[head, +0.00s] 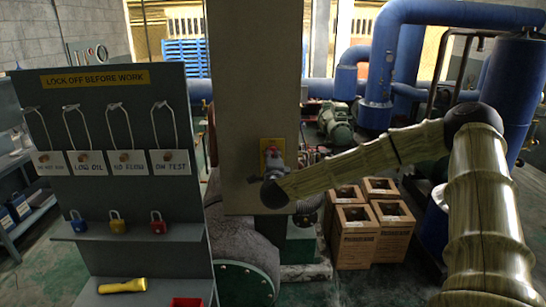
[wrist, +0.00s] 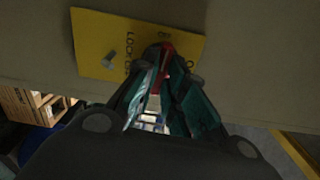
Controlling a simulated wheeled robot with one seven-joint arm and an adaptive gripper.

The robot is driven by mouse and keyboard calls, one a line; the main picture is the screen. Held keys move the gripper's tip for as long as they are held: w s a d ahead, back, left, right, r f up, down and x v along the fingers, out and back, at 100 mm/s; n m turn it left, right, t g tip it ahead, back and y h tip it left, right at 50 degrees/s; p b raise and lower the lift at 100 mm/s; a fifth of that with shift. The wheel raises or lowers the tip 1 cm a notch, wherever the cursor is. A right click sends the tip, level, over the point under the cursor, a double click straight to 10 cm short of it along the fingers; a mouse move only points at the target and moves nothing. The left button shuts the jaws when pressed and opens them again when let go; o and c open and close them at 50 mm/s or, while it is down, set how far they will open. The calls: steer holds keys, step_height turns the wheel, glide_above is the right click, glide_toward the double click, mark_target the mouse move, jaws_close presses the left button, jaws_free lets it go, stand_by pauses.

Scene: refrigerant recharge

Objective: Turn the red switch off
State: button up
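The red switch (wrist: 167,50) sits on a yellow plate (wrist: 112,35) with black lettering and a bolt head, on a grey column. In the wrist view my gripper (wrist: 164,68) has its fingers drawn close together at the switch, with the red part between their tips. It appears shut on the switch. The fingers hide much of the switch, so its exact angle is hard to read. In the head view the red switch (head: 272,152) shows small beside my gripper (head: 273,165), in front of the yellow plate.
The grey column (head: 250,80) rises behind the switch. At left a lockout board (head: 100,195) carries tags, padlocks and a yellow flashlight (head: 122,286). Several cardboard boxes (head: 354,245) stand on the floor below my arm. Blue pipes (head: 385,55) stand at the right.

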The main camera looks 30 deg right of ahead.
steer(key=shift+o, duration=1.3)
steer(key=v, duration=0.9)
steer(key=shift+b, duration=0.45)
